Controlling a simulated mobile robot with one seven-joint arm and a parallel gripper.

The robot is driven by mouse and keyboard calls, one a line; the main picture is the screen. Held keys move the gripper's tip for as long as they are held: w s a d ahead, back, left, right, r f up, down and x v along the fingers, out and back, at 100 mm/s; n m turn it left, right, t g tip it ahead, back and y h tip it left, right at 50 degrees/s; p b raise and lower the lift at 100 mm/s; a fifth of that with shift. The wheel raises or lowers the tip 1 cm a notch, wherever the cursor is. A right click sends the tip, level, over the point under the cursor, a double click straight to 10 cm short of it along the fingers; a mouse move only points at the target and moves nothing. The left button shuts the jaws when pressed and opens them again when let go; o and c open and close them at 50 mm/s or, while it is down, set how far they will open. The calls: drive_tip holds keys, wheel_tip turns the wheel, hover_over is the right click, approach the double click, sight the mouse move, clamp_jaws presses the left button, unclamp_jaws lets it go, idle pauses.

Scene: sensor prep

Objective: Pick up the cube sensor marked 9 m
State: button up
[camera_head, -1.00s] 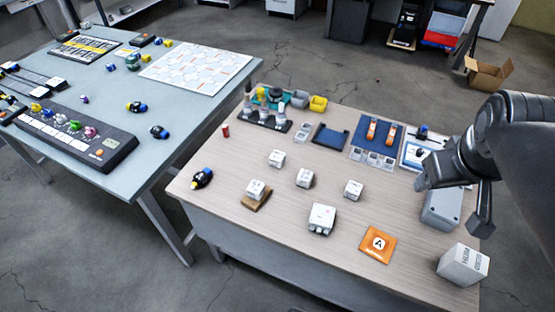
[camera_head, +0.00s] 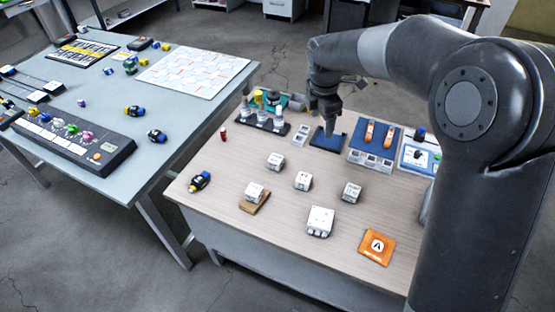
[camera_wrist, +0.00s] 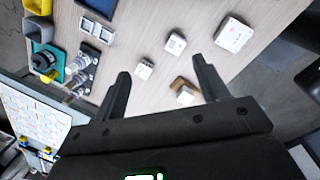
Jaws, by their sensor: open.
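Several small white cube sensors stand on the wooden table: a back one (camera_head: 276,161), a middle one (camera_head: 303,181), a right one (camera_head: 351,192), and one (camera_head: 255,191) on a small brown block. Their markings are too small to read, so I cannot tell which is marked 9 m. My gripper (camera_head: 326,115) is above the back of the table, near the dark blue tray. In the wrist view my gripper (camera_wrist: 162,80) is open and empty. One cube (camera_wrist: 144,69) shows between its fingers, farther off, and another (camera_wrist: 175,43) lies beyond.
A larger white box (camera_head: 320,221) and an orange card marked A (camera_head: 377,247) are near the front edge. A dark blue tray (camera_head: 328,139), a blue rack (camera_head: 374,144) and a row of upright parts (camera_head: 264,118) line the back.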

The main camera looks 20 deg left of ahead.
sight(275, 160)
drive_tip(key=a+f+n, duration=0.3)
drive_tip(key=a+f, duration=0.1)
drive_tip(key=a+f+n+g, duration=0.1)
drive_tip(key=a+f+n, duration=0.2)
drive_tip(key=a+f, duration=0.2)
drive_tip(key=w+a+f+n, duration=0.1)
drive_tip(key=a+f+n, duration=0.2)
drive_tip(key=a+f, duration=0.2)
drive_tip(key=shift+a+g, duration=0.1)
drive_tip(key=shift+g, duration=0.2)
drive_tip(key=f, duration=1)
drive_tip(key=shift+s+a+f, duration=0.1)
drive_tip(key=shift+s+f, duration=0.2)
drive_tip(key=shift+s, duration=0.05)
drive_tip(key=c, duration=1.1)
